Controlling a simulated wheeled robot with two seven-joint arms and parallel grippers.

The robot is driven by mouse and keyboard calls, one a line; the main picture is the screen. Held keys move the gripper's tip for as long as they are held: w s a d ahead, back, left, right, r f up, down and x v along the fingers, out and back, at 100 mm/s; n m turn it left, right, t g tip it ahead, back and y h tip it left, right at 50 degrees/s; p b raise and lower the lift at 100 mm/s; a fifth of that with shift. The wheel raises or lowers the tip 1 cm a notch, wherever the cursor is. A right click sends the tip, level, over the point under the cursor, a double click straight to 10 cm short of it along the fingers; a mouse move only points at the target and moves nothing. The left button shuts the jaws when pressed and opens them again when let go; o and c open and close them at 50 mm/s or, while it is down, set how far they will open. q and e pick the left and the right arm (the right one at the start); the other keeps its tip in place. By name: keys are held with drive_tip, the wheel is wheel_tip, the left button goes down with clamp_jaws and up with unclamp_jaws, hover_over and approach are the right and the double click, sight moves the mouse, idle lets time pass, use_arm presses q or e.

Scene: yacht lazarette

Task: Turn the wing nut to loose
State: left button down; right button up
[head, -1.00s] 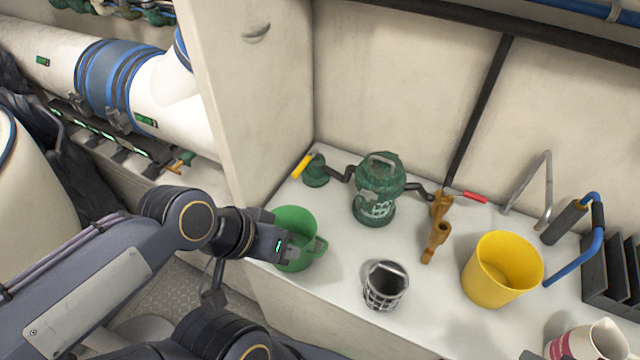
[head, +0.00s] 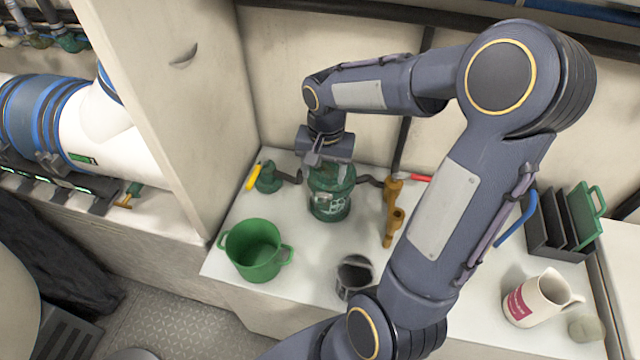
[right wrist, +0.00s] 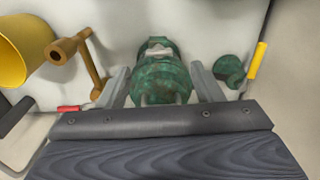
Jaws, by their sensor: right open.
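A green sea strainer (head: 329,200) stands on the white counter, joined to dark hoses on both sides. My right gripper (head: 325,152) is right above its top in the head view and hides the wing nut there. In the right wrist view, the strainer's mottled green lid (right wrist: 160,82) lies between the two grey fingers of my right gripper (right wrist: 160,72). The fingers are spread wide, with gaps on either side. A pale metal piece (right wrist: 158,47), seemingly the wing nut, sits beyond the fingertips. My left gripper is not in view.
A green fitting with a yellow lever (head: 266,178) is close left of the strainer, and bronze fittings (head: 394,213) are close right. A green bucket (head: 254,249), a mesh basket (head: 354,276) and a jug (head: 538,298) stand on the counter. A yellow bucket (right wrist: 22,48) shows in the wrist view.

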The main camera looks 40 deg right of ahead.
sight(324, 193)
drive_tip(key=shift+w+d+f, duration=0.3)
drive_tip(key=shift+w+f, duration=0.05)
drive_tip(key=shift+f, duration=0.05)
drive_tip(key=shift+d+f, duration=0.1)
drive_tip(key=shift+f, duration=0.25)
wheel_tip(324, 193, down, 7)
drive_tip(key=shift+f, duration=0.1)
drive_tip(key=c, duration=1)
